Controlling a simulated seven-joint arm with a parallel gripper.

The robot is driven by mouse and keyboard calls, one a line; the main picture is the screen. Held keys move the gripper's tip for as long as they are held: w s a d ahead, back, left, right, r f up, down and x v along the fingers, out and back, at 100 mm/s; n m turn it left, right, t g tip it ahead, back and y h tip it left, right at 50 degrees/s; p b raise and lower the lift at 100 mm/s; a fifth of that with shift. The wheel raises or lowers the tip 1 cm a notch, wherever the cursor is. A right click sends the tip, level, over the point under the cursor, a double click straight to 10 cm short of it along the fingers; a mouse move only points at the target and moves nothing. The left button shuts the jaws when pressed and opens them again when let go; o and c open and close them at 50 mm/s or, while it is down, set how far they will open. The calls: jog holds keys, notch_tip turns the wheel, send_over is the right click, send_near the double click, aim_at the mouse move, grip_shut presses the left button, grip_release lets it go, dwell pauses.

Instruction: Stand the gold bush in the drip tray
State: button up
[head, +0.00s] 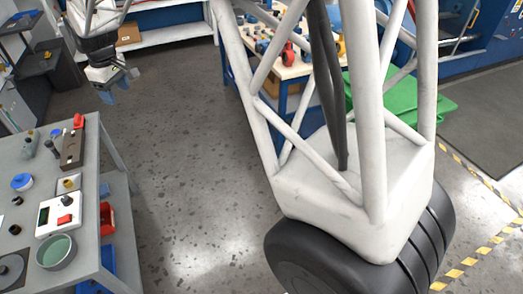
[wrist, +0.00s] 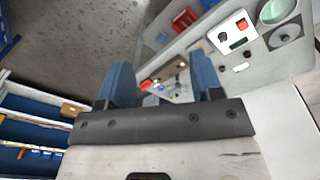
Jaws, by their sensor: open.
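A round, shallow grey-green dish (head: 57,252), which looks like the drip tray, sits on the near end of the grey workbench at the left of the head view. It also shows at the top right of the wrist view (wrist: 278,11). A small gold piece (head: 68,183), likely the gold bush, is on a light square block farther up the bench; I cannot make it out surely in the wrist view. My gripper (head: 110,83) hangs beyond the bench's far end, clear of it. In the wrist view its blue fingers (wrist: 163,85) are apart, with nothing held between them.
Near the dish are a white box with a red button (head: 63,214) and a dark round disc (head: 10,270). A brown block (head: 73,146) and blue-topped part (head: 22,182) lie farther up. A red bin (head: 106,218) is on the lower shelf. Open floor lies right of the bench.

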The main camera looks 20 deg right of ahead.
jog(key=s+d+r+m, duration=0.3)
jog(key=s+d, duration=0.6)
jog(key=s, duration=0.1)
jog(key=s+d+r+m, duration=0.2)
jog(key=s+d+r, duration=0.2)
jog(key=s+d, duration=0.55)
jog(key=s+d+f+m, duration=0.1)
jog(key=s+d+m, duration=0.1)
jog(key=s, duration=0.5)
jog(key=s+d+f+m+t, duration=0.1)
jog(key=s+d+f, duration=0.1)
jog(key=s+d, duration=0.2)
jog(key=s+d+f+m, duration=0.1)
jog(key=s+d+m, duration=0.1)
jog(key=s, duration=0.9)
jog(key=shift+d+f+m, duration=0.3)
jog(key=shift+d+f, duration=0.1)
jog(key=shift+d, duration=0.05)
jog(key=shift+h, duration=0.3)
